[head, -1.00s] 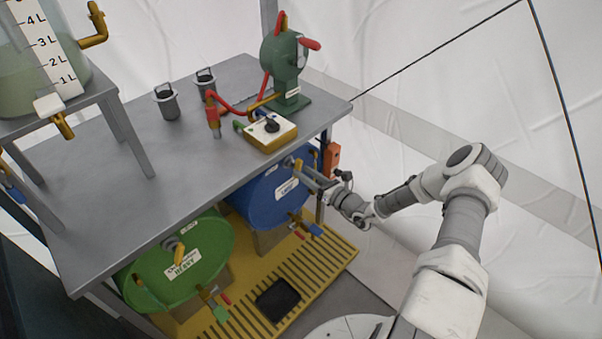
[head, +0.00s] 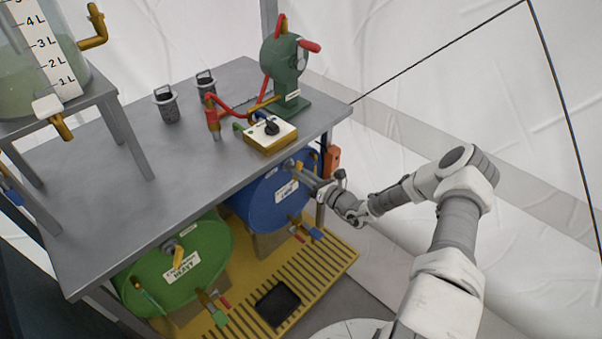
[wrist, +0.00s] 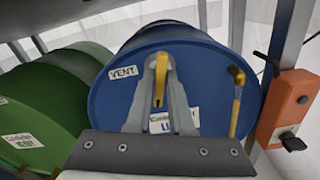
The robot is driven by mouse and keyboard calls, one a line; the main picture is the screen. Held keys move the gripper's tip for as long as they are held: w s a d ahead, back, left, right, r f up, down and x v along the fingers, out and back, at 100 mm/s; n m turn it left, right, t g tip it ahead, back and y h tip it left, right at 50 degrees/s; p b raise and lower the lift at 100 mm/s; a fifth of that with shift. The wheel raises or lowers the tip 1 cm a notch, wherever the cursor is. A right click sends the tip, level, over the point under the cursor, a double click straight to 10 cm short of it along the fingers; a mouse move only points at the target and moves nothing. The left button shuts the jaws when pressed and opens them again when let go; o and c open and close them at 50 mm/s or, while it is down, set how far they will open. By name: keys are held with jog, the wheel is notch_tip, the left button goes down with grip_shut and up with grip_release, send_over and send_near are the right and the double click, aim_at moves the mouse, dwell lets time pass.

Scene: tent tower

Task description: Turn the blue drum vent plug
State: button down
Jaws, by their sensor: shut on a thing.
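The blue drum (head: 262,203) lies on its side under the bench, and its round end fills the middle of the wrist view (wrist: 112,88). A VENT label (wrist: 123,72) is on its upper left. The yellow vent plug handle (wrist: 160,84) is near the top middle of the end, pointing roughly up and down in the wrist view. My gripper (wrist: 160,64) is shut on this handle, one grey finger on each side. In the head view my gripper (head: 302,172) reaches the drum's upper end from the right, and the plug is mostly hidden by it.
A green drum (head: 200,245) lies to the left. A yellow level tube or handle (wrist: 237,95) stands on the blue drum's right side. An orange box (wrist: 287,105) is on a post close to the right. The bench top (head: 110,190) overhangs both drums. A yellow grate (head: 320,262) lies below.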

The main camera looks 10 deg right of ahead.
jog(key=shift+n+p, duration=0.3)
jog(key=shift+n, duration=0.1)
jog(key=n+p, duration=0.6)
jog(key=n, duration=1)
jog(key=shift+s+a+f+n+p, duration=0.1)
jog(key=shift+n+p, duration=0.25)
jog(key=shift+n, duration=0.05)
dwell(0.4)
jog(key=c, duration=0.9)
grip_release()
